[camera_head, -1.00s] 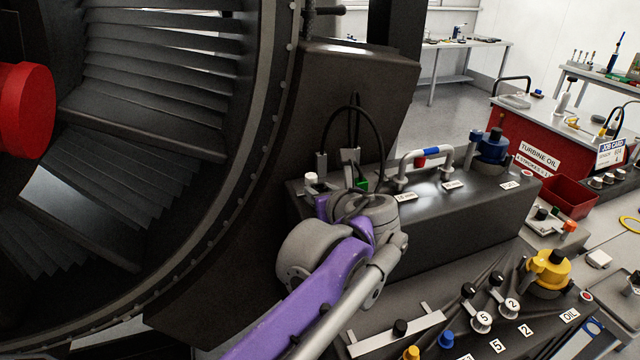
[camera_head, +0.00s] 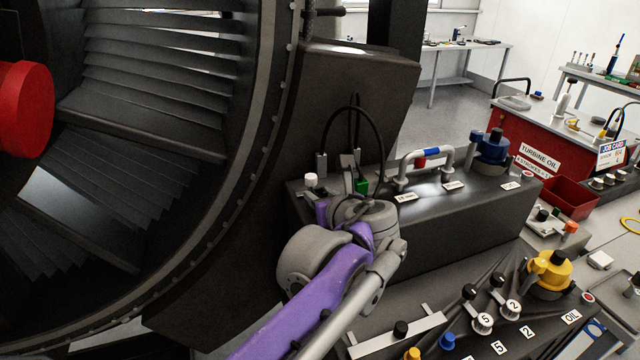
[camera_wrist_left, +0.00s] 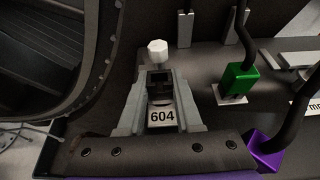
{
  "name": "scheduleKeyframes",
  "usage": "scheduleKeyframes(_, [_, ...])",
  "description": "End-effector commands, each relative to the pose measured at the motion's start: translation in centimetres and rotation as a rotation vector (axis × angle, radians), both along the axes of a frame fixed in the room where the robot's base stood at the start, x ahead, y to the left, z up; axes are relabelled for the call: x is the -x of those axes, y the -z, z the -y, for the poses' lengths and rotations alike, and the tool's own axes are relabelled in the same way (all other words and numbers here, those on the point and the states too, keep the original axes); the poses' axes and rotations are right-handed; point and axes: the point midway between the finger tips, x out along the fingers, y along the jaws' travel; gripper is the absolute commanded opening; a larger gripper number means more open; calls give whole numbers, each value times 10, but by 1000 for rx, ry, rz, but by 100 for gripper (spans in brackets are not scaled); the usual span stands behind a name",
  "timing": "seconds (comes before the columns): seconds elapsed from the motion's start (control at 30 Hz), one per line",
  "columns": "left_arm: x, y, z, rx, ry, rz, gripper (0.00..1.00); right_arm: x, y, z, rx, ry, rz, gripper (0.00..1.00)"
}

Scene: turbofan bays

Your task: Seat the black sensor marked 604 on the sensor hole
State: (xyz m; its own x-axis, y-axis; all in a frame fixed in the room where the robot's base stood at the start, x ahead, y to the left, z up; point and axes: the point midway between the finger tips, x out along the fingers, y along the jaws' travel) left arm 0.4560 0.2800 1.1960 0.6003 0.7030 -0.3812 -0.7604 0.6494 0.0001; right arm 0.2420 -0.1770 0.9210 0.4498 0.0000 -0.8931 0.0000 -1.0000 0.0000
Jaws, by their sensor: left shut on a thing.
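My left gripper (camera_wrist_left: 159,78) is shut on the black sensor (camera_wrist_left: 160,86), which sits between the two grey fingers in the left wrist view. A white label reading 604 (camera_wrist_left: 162,116) shows on the near side of it. In the head view my purple and grey left arm hides the fingers and the sensor, over the left end of the dark box. I cannot make out the sensor hole, nor whether the sensor touches the surface beneath it. My right gripper is not in view.
A white knob (camera_wrist_left: 157,50) stands just beyond the fingertips. A green connector (camera_wrist_left: 240,80) with a black cable stands to their right; it also shows in the head view (camera_head: 361,187). The large engine casing (camera_head: 262,150) borders the left. A pipe (camera_head: 425,160) crosses the box top.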

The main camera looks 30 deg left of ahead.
Motion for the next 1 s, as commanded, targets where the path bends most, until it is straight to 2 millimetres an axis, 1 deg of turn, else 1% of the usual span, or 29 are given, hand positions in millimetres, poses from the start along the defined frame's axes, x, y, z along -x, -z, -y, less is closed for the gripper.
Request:
scheduleKeyframes(0.17, [0, 1, 0, 0, 0, 0, 0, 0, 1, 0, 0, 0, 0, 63])
scheduleKeyframes(0.53, [0, 10, 0, 0, 0, 0, 0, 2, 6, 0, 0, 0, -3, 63])
scheduleKeyframes(0.83, [0, 10, 0, 0, 0, 0, 0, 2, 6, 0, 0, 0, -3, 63])
scheduleKeyframes(0.87, [0, 10, 0, 0, 0, 0, 35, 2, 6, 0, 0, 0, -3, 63])
scheduleKeyframes(1.0, [0, 10, 0, 0, 0, 0, 61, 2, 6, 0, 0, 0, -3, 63])
